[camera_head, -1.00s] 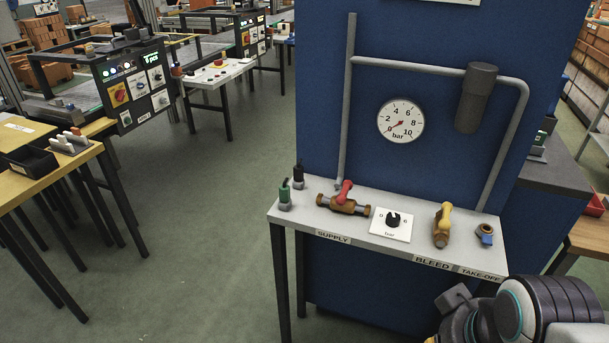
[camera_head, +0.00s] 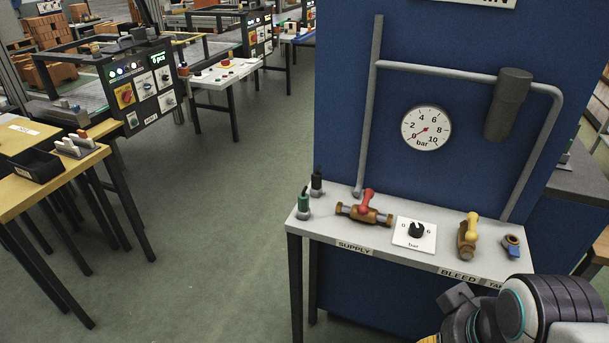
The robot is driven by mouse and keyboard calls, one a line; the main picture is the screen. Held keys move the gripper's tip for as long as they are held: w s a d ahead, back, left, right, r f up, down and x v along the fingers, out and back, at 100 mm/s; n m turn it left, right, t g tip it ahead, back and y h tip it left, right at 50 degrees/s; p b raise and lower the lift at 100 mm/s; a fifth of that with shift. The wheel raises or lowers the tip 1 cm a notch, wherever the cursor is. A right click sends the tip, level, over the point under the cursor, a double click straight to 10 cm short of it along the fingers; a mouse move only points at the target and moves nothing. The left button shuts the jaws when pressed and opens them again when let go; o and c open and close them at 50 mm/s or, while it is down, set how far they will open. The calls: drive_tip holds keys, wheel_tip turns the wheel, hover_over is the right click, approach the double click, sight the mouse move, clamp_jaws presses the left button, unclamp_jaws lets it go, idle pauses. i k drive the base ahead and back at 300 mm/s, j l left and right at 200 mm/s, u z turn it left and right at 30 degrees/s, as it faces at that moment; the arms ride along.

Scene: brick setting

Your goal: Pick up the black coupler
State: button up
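The black coupler (camera_head: 317,182) stands upright in a holder at the back left corner of the light grey shelf (camera_head: 378,247). A green coupler (camera_head: 304,203) stands just in front of it and a little left. My arm shows at the bottom right, folded, well to the right of the coupler and apart from it. My gripper's fingertips cannot be made out, so I cannot see whether it is open or shut.
The shelf also bears a red-handled supply valve (camera_head: 366,209), a black knob (camera_head: 416,230) on a white plate, a yellow-handled bleed valve (camera_head: 468,236) and a blue-ended take-off fitting (camera_head: 512,244). A blue panel (camera_head: 345,90) with a gauge (camera_head: 426,129) rises behind. The floor left of the shelf is clear.

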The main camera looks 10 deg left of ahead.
sight(317, 175)
drive_tip(key=i+j, duration=0.2)
drive_tip(key=j, duration=0.2)
drive_tip(key=i+j, duration=0.2)
drive_tip(key=j, duration=0.15)
drive_tip(key=i+j, duration=0.2)
drive_tip(key=j, duration=0.2)
drive_tip(key=i+j, duration=0.2)
drive_tip(key=j, duration=0.15)
drive_tip(key=i+j, duration=0.2)
drive_tip(key=j, duration=0.2)
drive_tip(key=i+j, duration=0.2)
drive_tip(key=j, duration=0.15)
drive_tip(key=i+j, duration=0.2)
drive_tip(key=j, duration=0.2)
drive_tip(key=i+j, duration=0.55)
drive_tip(key=i, duration=0.5)
